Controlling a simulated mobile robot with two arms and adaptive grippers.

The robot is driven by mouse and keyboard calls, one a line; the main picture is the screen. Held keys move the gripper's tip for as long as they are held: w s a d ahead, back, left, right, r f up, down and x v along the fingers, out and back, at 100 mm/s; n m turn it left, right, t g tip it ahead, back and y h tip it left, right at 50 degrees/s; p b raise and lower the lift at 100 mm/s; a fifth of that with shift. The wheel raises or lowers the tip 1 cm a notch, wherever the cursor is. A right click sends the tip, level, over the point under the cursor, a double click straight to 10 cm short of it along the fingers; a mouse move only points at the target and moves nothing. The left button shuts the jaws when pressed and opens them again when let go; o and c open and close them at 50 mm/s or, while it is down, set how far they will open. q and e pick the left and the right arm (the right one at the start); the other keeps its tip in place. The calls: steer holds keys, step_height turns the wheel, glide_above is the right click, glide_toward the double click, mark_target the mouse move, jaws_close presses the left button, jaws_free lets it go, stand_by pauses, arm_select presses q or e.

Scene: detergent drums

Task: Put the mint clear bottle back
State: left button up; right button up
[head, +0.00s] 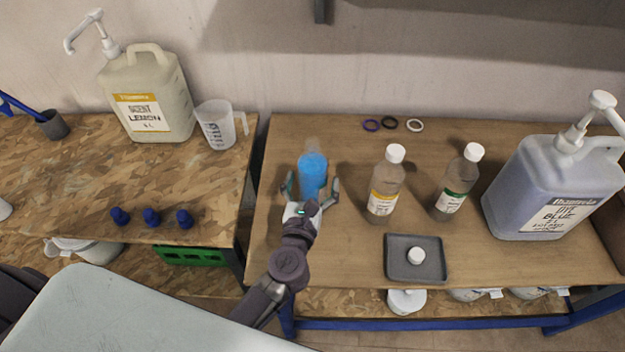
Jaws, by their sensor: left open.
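A clear bottle with bright blue liquid (313,171) stands upright on the right-hand table, with no cap visible on top. My left gripper (312,187) is open, with one finger on each side of this bottle; I cannot tell whether they touch it. A white-capped bottle with a yellow label (383,192) stands to its right. Farther right is a white-capped bottle with a green label (454,188). Their small label text is not readable, so I cannot confirm which bottle is the mint one. My right gripper is not in view.
A grey tray (393,270) holds a white cap (416,256). A large blue pump drum (545,190) stands at right. Several coloured rings (389,123) lie at the back. On the left table are a lemon drum (150,98), a measuring jug (217,125) and blue knobs (152,217).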

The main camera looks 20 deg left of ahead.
arm_select(q)
steer(key=shift+s+r, duration=0.1)
steer(key=shift+r, duration=0.05)
steer(key=s+d+b, duration=0.1)
steer(key=s+b, duration=0.2)
steer(key=s, duration=0.8)
steer(key=shift+s+d, duration=0.15)
steer(key=shift+s, duration=0.25)
